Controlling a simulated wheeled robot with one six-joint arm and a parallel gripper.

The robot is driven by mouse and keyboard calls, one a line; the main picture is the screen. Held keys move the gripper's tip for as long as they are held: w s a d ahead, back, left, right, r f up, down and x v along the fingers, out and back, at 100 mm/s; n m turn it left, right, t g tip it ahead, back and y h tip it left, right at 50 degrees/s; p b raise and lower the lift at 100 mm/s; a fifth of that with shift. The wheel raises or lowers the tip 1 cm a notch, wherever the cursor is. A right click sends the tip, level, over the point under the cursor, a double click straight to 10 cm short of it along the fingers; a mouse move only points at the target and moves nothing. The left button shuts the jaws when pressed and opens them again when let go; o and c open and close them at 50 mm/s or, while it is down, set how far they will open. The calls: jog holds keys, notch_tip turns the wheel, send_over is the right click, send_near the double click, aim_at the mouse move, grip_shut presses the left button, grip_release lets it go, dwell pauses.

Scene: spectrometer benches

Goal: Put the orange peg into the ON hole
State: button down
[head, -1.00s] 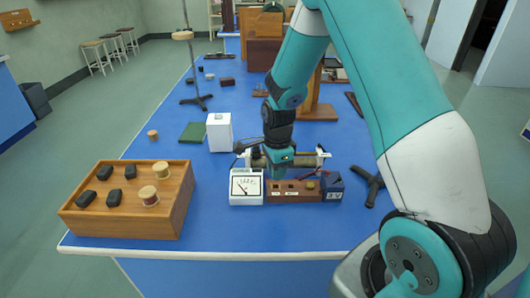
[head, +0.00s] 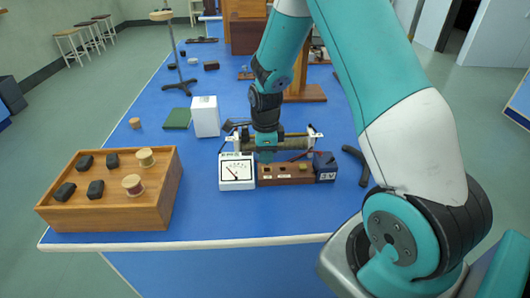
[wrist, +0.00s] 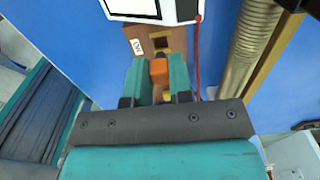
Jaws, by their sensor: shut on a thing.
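My gripper (wrist: 159,80) is shut on the orange peg (wrist: 158,71), which shows between its teal fingers in the wrist view. The wooden switch board (wrist: 176,39) lies just beyond the fingertips. Its ON label (wrist: 137,46) is beside a dark hole (wrist: 160,42), which shows past the peg. The peg's lower end is hidden, so I cannot tell whether it touches the board. In the head view my gripper (head: 266,154) is over the left part of the board (head: 286,180); the peg is not visible there.
A white meter (head: 237,172) stands left of the board, and a dark blue 3V box (head: 324,167) stands right. A coil rheostat (head: 296,143) lies close behind. A red wire (wrist: 197,60) runs beside the board. A wooden tray (head: 105,215) stands left.

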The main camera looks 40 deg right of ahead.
jog(key=shift+f+b, duration=1)
jog(key=shift+f, duration=0.7)
jog(key=c, duration=0.9)
grip_release()
jog(key=shift+c, duration=0.2)
jog(key=shift+r, duration=0.15)
notch_tip(320, 180, up, 17)
jog(key=shift+r, duration=0.1)
